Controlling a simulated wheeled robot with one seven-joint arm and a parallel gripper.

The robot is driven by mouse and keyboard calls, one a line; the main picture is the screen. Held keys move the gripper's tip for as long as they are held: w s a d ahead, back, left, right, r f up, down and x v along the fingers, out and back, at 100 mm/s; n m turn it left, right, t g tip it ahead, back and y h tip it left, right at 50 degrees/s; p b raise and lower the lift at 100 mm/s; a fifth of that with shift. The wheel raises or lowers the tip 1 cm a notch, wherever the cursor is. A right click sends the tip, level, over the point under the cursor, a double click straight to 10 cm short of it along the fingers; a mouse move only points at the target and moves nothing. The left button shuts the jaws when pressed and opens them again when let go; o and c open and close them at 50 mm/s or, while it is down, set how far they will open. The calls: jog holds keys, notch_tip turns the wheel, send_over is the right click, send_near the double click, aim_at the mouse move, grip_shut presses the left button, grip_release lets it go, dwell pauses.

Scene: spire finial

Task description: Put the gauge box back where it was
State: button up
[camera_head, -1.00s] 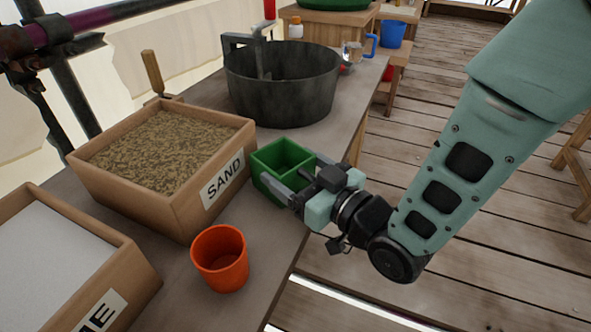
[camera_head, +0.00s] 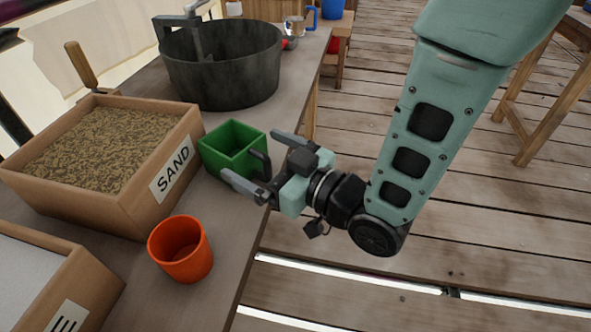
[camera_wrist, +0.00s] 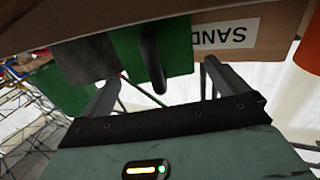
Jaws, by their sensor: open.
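The green gauge box (camera_head: 232,150) is an open-topped square box with a dark handle on its near side. It stands upright on the bench, beside the sand box's labelled wall. My gripper (camera_head: 254,160) is open, with its two fingers apart, just off the handle side of the gauge box at the bench edge. In the wrist view the green box (camera_wrist: 172,55) and its dark handle show beyond the open fingers (camera_wrist: 158,82). No object shows between the fingertips except the handle in line beyond them; whether they touch cannot be told.
The sand box (camera_head: 110,165) stands left of the gauge box, and an orange cup (camera_head: 181,250) stands in front. A dark round tub (camera_head: 222,75) is behind. Another wooden box (camera_head: 50,285) is at the lower left.

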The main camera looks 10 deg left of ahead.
jog(key=v, duration=0.6)
jog(key=shift+r+p, duration=0.2)
jog(key=shift+p, duration=0.95)
jog(key=d+p, duration=0.1)
jog(key=p, duration=0.2)
jog(key=shift+s+p, duration=0.2)
jog(key=shift+p, duration=0.1)
jog(key=p, duration=0.1)
jog(key=d+p, duration=0.1)
jog(key=p, duration=0.1)
jog(key=shift+s+d+f, duration=0.1)
jog(key=shift+s+f, duration=0.05)
jog(key=shift+s, duration=0.25)
